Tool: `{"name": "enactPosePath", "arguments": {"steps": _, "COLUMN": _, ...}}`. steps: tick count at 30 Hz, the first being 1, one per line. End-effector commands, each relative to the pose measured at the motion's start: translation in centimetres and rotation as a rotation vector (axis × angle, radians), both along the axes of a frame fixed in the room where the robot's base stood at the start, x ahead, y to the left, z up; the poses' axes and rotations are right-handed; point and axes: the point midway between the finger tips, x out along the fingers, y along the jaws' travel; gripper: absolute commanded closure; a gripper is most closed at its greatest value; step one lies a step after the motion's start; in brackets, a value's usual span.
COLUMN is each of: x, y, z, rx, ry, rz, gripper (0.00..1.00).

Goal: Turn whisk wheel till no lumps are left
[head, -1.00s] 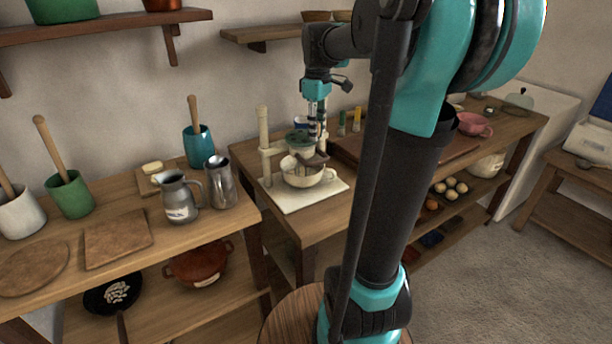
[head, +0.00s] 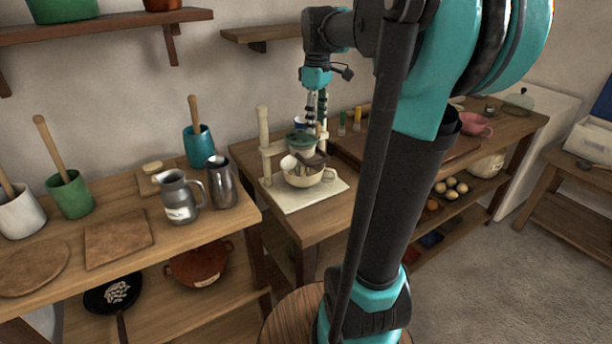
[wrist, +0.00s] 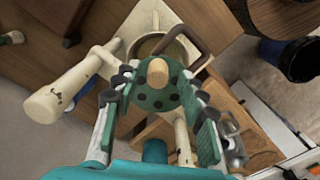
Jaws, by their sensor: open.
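The whisk stand has cream posts (head: 264,132) and a cream base (head: 290,199), with a cream bowl (head: 301,178) on it. The green whisk wheel (head: 297,137) sits above the bowl. In the wrist view the wheel (wrist: 153,98) is a green disc with dark spots and a light wooden knob (wrist: 158,71). My gripper (head: 317,124) is above the wheel's right side. In the wrist view my gripper (wrist: 160,82) is open, its fingers on either side of the knob with visible gaps. The bowl's contents are too small and covered to judge for lumps.
A grey jug (head: 178,197) and a metal pitcher (head: 221,185) stand on the left counter. A dark board (head: 345,150) and spice jars (head: 357,118) are behind and right of the stand. A brown handle (wrist: 182,42) shows near the bowl.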

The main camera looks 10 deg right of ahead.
Motion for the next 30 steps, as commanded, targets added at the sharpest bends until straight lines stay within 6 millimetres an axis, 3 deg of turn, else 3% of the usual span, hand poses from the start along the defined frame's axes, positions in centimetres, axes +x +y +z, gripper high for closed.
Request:
{"name": "enactPosePath", "arguments": {"steps": 15, "x": 0.0, "y": 0.0, "z": 4.6, "rx": 0.0, "ry": 0.0, "rz": 0.0, "gripper": 0.59}}
{"name": "enactPosePath", "arguments": {"steps": 30, "x": 0.0, "y": 0.0, "z": 5.0, "rx": 0.0, "ry": 0.0, "rz": 0.0, "gripper": 0.59}}
